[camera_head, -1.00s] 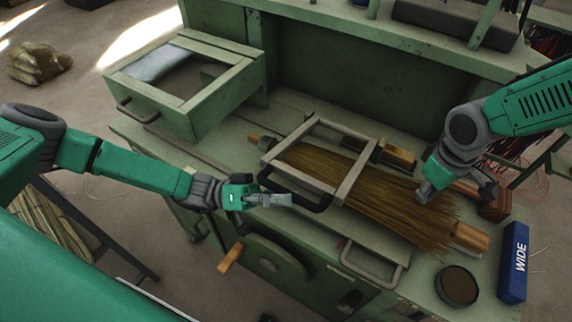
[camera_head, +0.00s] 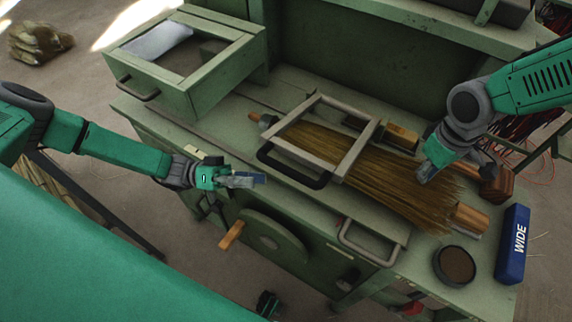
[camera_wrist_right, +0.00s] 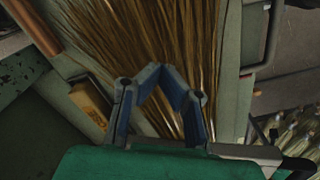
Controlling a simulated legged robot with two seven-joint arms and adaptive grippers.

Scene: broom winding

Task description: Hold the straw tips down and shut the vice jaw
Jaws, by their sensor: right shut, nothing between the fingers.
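The bundle of brown straw (camera_head: 405,188) lies flat on the green bench, its tips fanning to the right. A pale frame with a black handle (camera_head: 290,176), seemingly the vice jaw, lies across the straw's left part. My left gripper (camera_head: 252,180) is just left of this handle, apart from it; its finger opening is unclear. My right gripper (camera_head: 427,174) is over the straw towards the tips. In the right wrist view its fingers (camera_wrist_right: 160,72) arch together at the tips, with nothing between them, over the straw (camera_wrist_right: 195,45). Contact with the straw cannot be told.
A blue block marked WIDE (camera_head: 513,245) and a round dark tin (camera_head: 455,265) stand at the bench's right end. A grey metal handle (camera_head: 365,250) is on the front edge. An open-topped green drawer box (camera_head: 190,95) is at the back left.

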